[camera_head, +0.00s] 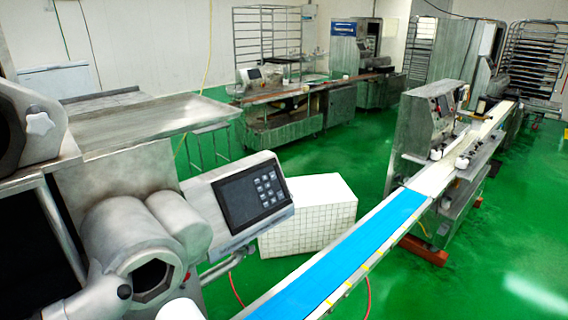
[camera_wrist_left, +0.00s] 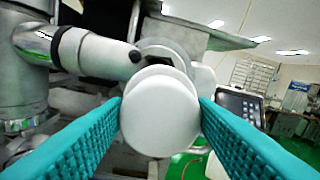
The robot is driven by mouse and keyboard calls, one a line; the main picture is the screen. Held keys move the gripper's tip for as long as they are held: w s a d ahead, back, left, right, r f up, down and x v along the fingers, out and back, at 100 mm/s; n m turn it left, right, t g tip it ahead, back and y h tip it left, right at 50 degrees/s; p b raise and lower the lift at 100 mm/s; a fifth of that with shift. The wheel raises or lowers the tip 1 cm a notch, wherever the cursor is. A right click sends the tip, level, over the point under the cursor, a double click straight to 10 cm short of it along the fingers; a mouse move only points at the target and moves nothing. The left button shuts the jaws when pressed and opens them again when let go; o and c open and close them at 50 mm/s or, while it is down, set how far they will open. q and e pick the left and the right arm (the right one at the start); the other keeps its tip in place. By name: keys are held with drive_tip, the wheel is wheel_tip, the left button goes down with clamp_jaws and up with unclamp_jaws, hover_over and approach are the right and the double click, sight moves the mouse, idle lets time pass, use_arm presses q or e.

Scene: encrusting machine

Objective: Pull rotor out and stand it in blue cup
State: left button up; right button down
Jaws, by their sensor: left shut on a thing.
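The rotor (camera_wrist_left: 160,118) shows in the left wrist view as a white round disc with further rounded rims behind it. My left gripper (camera_wrist_left: 161,103) is shut on it, with teal ribbed fingers at both sides. The rotor covers part of the grey machine behind it, so I cannot tell whether its far end touches the machine. In the head view a white rounded end, apparently the rotor (camera_head: 181,310), is cut off by the bottom edge. Close by is the machine's cylindrical housing (camera_head: 125,225) with a dark faceted opening (camera_head: 149,279). The blue cup and my right gripper are not in view.
A control panel (camera_head: 252,193) juts out right of the housing. A blue conveyor belt (camera_head: 345,255) runs diagonally beyond it, with a white tiled block (camera_head: 310,212) behind. A steel tray table (camera_head: 150,120) stands at the back left. Green floor is open at the right.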

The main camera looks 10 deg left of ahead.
use_arm(q)
drive_tip(key=w+a+f+m+t+h+b, duration=0.2)
drive_tip(key=f+m+t+h+b, duration=0.1)
drive_tip(key=f+h, duration=0.3)
drive_tip(key=w+a+f+m+t+h+b, duration=0.2)
drive_tip(key=f+m+h+b, duration=0.3)
drive_tip(key=f+m+h, duration=0.1)
drive_tip(key=shift+f+t+h+b, duration=0.35)
drive_tip(key=shift+f+h, duration=0.25)
drive_tip(key=shift+f, duration=0.7)
